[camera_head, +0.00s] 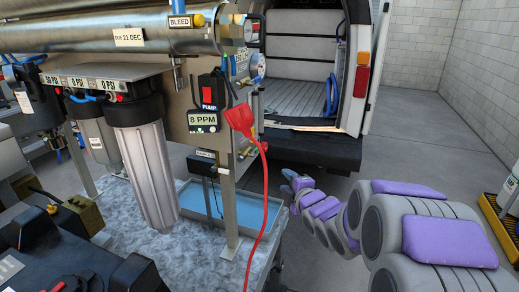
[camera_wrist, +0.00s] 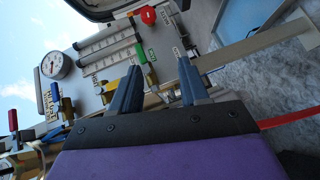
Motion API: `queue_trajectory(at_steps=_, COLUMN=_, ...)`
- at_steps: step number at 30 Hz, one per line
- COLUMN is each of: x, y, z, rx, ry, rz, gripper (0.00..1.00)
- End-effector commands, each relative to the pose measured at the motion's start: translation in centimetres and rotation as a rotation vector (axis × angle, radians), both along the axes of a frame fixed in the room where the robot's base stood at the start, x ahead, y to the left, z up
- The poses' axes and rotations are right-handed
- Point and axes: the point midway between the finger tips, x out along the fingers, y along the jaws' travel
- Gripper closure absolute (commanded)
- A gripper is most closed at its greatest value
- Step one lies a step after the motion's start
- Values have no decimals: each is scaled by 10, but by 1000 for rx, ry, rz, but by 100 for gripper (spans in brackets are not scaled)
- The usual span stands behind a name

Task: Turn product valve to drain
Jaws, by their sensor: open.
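In the wrist view my gripper (camera_wrist: 158,66) is open, its two blue-grey fingers apart, pointing at a grey valve panel (camera_wrist: 88,62). I see no clear contact. A blue handle (camera_wrist: 55,95) and a red handle (camera_wrist: 13,120) are further left. I cannot tell from the labels which handle is the product valve. In the head view my gripper (camera_head: 287,176) is at the far end of my arm, right of the panel's edge; the valve front is mostly hidden edge-on.
A red plug and cord (camera_head: 241,119) hang by the panel post. A blue tray (camera_head: 195,203) lies on the bench below. The open van (camera_head: 300,75) stands behind. Two flow tubes (camera_wrist: 108,45) and a gauge (camera_wrist: 53,65) are on the panel.

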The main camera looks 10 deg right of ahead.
Motion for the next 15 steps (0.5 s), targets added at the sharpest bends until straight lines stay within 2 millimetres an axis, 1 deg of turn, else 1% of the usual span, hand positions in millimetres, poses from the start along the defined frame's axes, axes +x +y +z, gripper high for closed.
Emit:
queue_trajectory(at_steps=1, x=6, y=1, z=3, rx=-24, ry=-54, rz=29, gripper=55)
queue_trajectory(at_steps=3, x=12, y=6, z=9, rx=-57, ry=-122, rz=65, gripper=55)
queue_trajectory(at_steps=6, x=16, y=9, z=16, rx=-85, ry=-190, rz=98, gripper=55)
queue_trajectory(at_steps=11, x=21, y=11, z=21, rx=-101, ry=-227, rz=113, gripper=55)
queue_trajectory(at_steps=15, x=35, y=16, z=20, rx=-97, ry=-228, rz=115, gripper=55)
